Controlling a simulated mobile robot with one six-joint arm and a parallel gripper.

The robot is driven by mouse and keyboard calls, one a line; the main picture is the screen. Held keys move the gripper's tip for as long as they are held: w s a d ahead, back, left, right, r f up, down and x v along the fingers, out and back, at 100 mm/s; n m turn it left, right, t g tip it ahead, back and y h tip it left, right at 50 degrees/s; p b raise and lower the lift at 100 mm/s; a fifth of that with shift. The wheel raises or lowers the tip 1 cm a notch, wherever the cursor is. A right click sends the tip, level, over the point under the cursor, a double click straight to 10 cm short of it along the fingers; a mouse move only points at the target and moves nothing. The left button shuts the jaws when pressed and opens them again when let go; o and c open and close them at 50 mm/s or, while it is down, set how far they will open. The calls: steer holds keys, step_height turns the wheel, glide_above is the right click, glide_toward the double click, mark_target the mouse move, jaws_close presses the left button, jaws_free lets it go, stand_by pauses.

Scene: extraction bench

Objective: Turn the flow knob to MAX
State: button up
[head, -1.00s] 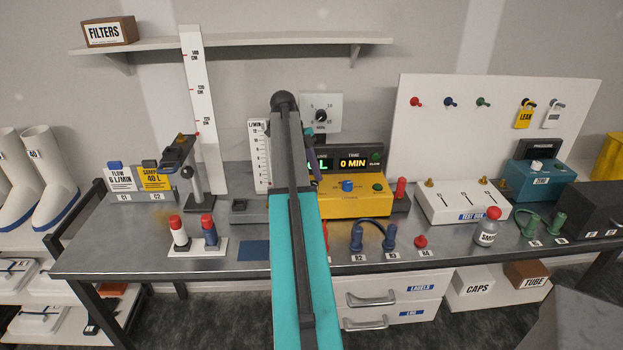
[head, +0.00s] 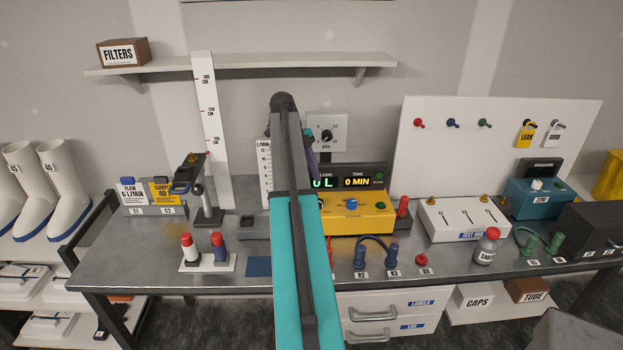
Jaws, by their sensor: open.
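A yellow unit (head: 342,224) stands on the bench just right of my arm. A blue knob (head: 351,204) sits on its top; its pointer setting is too small to read. A wall plate (head: 342,122) above it carries a black dial knob (head: 326,136), with a label too small to read. I cannot tell from lettering which knob is the flow knob. My teal and grey arm reaches up the middle of the view and covers the left part of the yellow unit.
A display (head: 357,181) reading 0 MIN stands behind the yellow unit. A red post (head: 403,206) is at its right. Blue plugs (head: 360,257) stand in front. A scale board (head: 264,172) is left of my arm. Bare bench (head: 125,240) lies at the left.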

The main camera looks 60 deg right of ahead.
steer(key=p+v, duration=0.6)
steer(key=shift+r, duration=0.4)
stand_by(0.8)
